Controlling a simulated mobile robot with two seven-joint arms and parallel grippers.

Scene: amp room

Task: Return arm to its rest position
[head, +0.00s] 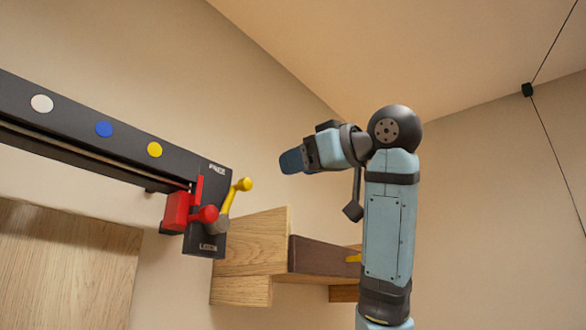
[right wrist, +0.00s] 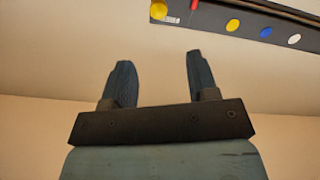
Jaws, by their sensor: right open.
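My right arm (head: 383,235) stands upright at the right of the head view, its forearm bent over to the left at the top. My right gripper (head: 291,160) points left, in the air above the wooden blocks. In the right wrist view its two dark fingers (right wrist: 158,82) are spread apart with nothing between them, so it is open and empty. My left gripper is not in the head view.
A dark wall rail (head: 75,125) with white, blue and yellow dots ends in a red slider (head: 180,209) and a yellow-knobbed lever (head: 236,193). Wooden blocks (head: 255,245) sit below the gripper, beside my arm. A wooden panel (head: 60,270) is at lower left. Open air surrounds the gripper.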

